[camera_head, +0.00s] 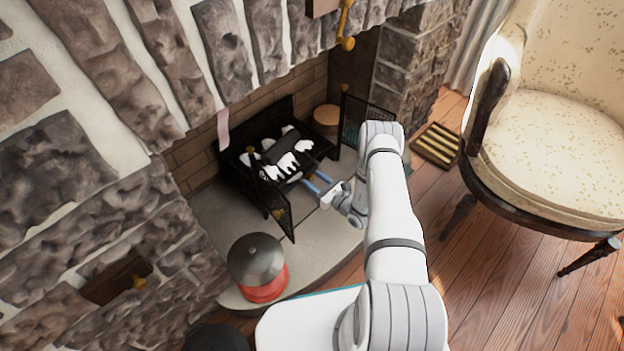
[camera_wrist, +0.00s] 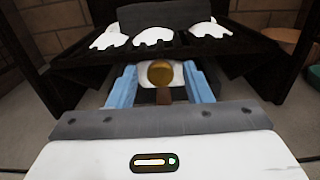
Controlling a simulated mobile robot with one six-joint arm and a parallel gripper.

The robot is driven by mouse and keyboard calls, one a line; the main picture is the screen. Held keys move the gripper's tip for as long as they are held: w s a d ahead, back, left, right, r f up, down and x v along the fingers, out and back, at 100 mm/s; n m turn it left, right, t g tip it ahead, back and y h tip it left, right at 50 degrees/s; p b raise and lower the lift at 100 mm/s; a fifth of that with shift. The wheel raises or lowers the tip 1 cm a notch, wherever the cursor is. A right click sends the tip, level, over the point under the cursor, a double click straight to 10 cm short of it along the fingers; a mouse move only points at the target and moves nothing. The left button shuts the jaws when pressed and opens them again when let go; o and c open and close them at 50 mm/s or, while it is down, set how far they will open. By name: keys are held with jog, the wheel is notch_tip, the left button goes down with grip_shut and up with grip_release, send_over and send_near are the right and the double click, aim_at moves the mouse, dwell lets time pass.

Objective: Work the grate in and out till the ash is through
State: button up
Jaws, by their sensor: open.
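The black grate (camera_head: 318,150) stands in the fireplace, with clumps of white ash (camera_head: 285,165) and a dark log-like piece on its bars. In the wrist view the grate (camera_wrist: 85,72) spans the upper part, with white ash (camera_wrist: 153,38) on top. A round brass-brown knob (camera_wrist: 160,73) shows below the grate's front edge, with something white behind it. My gripper (camera_head: 318,184) is open at the grate's front, low over the hearth. In the wrist view its blue fingers (camera_wrist: 160,82) stand either side of the knob, apparently apart from it.
Mesh screen panels (camera_head: 275,205) stand open either side of the grate. A red container with a grey domed lid (camera_head: 257,262) is at the front left of the hearth (camera_head: 222,208). A round wooden-topped thing (camera_head: 326,118) is behind right. An armchair (camera_head: 555,140) stands far right.

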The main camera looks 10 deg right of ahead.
jog(key=shift+x, duration=1.15)
jog(key=shift+c, duration=0.2)
grip_shut()
